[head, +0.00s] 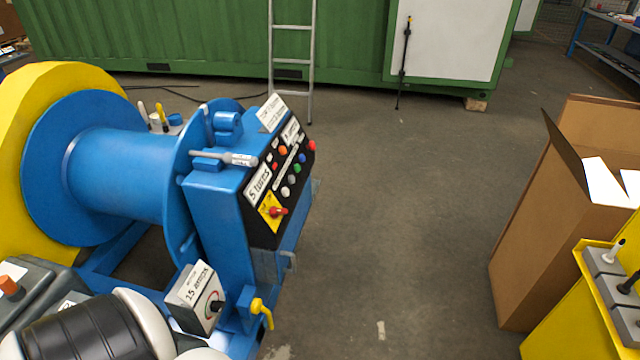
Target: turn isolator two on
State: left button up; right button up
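Several switches are in view, and I cannot read a label that marks any of them as isolator two. A red rotary handle (277,211) on a yellow plate sits low on the black panel of the blue winch cabinet. A small white-faced box (197,298) with a black knob stands in front of that cabinet. A grey box with an orange knob (9,286) is at the left edge. Grey switch units (605,272) with levers sit on a yellow stand at the right edge. Neither gripper is in view; a black and white link of mine shows at the lower left.
The blue drum (118,172) with a yellow flange fills the left. A yellow valve handle (262,311) sticks out at the cabinet's foot. An open cardboard box (545,230) stands at the right. A ladder (292,60) leans on a green container. The middle floor is clear.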

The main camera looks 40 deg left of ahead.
aim_at(275, 211)
jog(key=i+l+u, duration=0.1)
jog(key=i+u, duration=0.3)
jog(key=i+l+u, duration=0.3)
jog(key=i+u, duration=0.15)
jog(key=i, duration=0.15)
